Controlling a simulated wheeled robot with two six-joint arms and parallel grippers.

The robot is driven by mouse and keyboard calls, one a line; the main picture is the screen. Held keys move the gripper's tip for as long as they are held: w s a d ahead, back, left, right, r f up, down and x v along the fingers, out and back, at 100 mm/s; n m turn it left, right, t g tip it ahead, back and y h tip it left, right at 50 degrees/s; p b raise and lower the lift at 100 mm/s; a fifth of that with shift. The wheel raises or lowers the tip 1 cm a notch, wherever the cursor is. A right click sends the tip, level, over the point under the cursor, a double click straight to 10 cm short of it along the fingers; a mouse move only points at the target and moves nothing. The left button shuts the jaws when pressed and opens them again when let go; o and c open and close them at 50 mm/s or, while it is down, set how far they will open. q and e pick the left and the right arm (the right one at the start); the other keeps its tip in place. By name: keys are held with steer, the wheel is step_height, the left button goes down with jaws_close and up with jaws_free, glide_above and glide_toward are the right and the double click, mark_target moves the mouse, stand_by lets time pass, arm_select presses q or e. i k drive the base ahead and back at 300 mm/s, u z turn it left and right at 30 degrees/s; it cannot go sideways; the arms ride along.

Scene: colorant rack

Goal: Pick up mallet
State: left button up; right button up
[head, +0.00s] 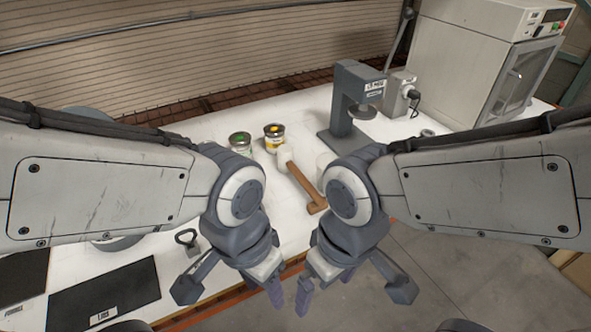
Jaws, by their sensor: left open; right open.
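The mallet (305,184) lies on the white worktable (205,128), near its front edge. Its brown handle runs diagonally, with a pale head at the far end and a wider brown end nearer me. My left gripper (273,287) and my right gripper (324,287) hang side by side in front of the table edge, nearer me than the mallet. Both are open, with nothing seen between their fingers. Neither touches the mallet. Part of the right arm passes close beside the brown end in the picture.
A grey press (343,110) stands behind right, with a white oven (487,62) farther right. Black mats (105,294) lie front left. Bare floor (455,275) lies right.

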mark_target(286, 153)
steer(key=u, duration=0.05)
steer(key=k, duration=0.4)
steer(key=z, duration=0.65)
steer(key=i, duration=1.15)
steer(key=z, duration=0.1)
